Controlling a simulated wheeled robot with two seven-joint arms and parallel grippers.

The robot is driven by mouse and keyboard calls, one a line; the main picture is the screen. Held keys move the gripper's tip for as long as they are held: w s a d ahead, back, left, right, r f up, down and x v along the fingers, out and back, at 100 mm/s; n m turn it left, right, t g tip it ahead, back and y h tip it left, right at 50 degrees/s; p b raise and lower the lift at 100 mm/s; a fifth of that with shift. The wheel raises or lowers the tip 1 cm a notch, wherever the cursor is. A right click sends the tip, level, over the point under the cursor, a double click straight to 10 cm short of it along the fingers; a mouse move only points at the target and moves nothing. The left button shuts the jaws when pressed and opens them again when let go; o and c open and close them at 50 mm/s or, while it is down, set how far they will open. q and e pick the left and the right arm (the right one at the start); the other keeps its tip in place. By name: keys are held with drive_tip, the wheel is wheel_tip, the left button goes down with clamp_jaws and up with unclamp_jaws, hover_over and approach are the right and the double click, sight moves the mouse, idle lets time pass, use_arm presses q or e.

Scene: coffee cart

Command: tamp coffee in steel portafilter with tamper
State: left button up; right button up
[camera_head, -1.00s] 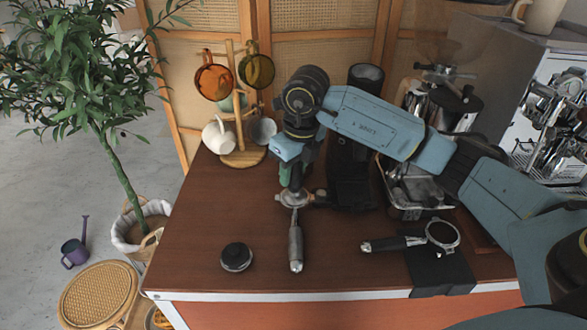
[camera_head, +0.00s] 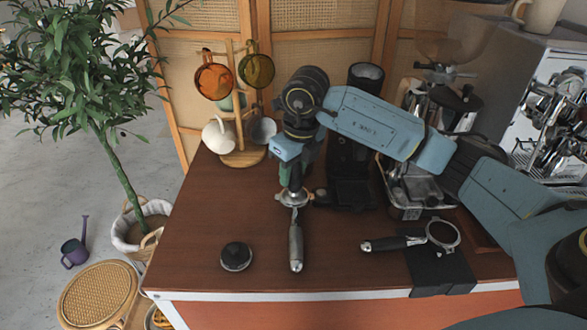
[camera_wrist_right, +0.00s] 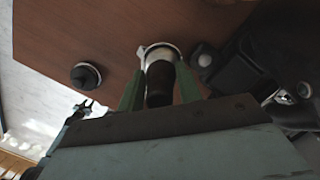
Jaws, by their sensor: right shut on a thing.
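The steel portafilter (camera_head: 296,247) lies near the middle of the wooden counter. Its handle points to the front edge, and its round head lies under my right gripper (camera_head: 293,190). In the right wrist view my right gripper (camera_wrist_right: 159,92) is shut on a dark upright cylinder, which looks like the handle of the tamper (camera_wrist_right: 160,84). A pale ring (camera_wrist_right: 160,47) shows at its far end. The tamper's base and the coffee are hidden, so I cannot tell how deep it sits. My left gripper is not in view.
A round black puck-shaped tool (camera_head: 236,257) stands left of the portafilter. A second portafilter (camera_head: 443,235) lies on a black mat (camera_head: 440,276) at right. A mug tree (camera_head: 242,158) stands behind left. A dark grinder (camera_head: 351,184) stands close right. The front left counter is mostly clear.

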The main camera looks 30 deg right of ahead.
drive_tip(key=shift+r+p, duration=0.9)
drive_tip(key=shift+r, duration=0.55)
drive_tip(key=shift+r+p, duration=1.75)
drive_tip(key=shift+r, duration=0.8)
drive_tip(key=shift+f, duration=0.1)
